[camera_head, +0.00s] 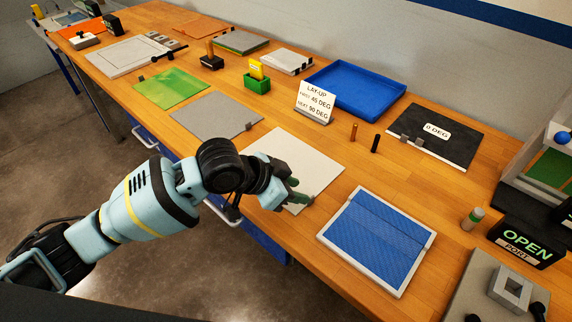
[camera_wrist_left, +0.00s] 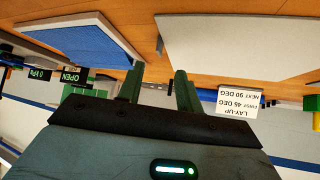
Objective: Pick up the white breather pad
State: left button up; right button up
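The white breather pad (camera_head: 312,158), a flat off-white square, lies on the wooden bench in the head view, partly hidden by my left arm. It also shows in the left wrist view (camera_wrist_left: 235,42), where that picture looks upside down. My left gripper (camera_head: 302,191) is at the pad's near right edge in the head view. In the left wrist view its green fingers (camera_wrist_left: 158,88) are apart with nothing held between them, and one fingertip is close to a pad corner. I cannot tell whether it touches. My right gripper is not in view.
A white-framed blue panel (camera_head: 380,238) lies right of the pad. A grey sheet (camera_head: 213,116) lies to its left. A lay-up sign (camera_head: 315,102), two small pegs (camera_head: 375,143) and a blue tray (camera_head: 355,90) stand behind. A black 0 DEG board (camera_head: 435,137) is at back right.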

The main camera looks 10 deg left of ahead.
pick_arm(q)
jog(key=x, duration=0.5)
jog(key=shift+s+a+f, duration=0.1)
jog(key=shift+s+f, duration=0.15)
jog(key=shift+f, duration=0.05)
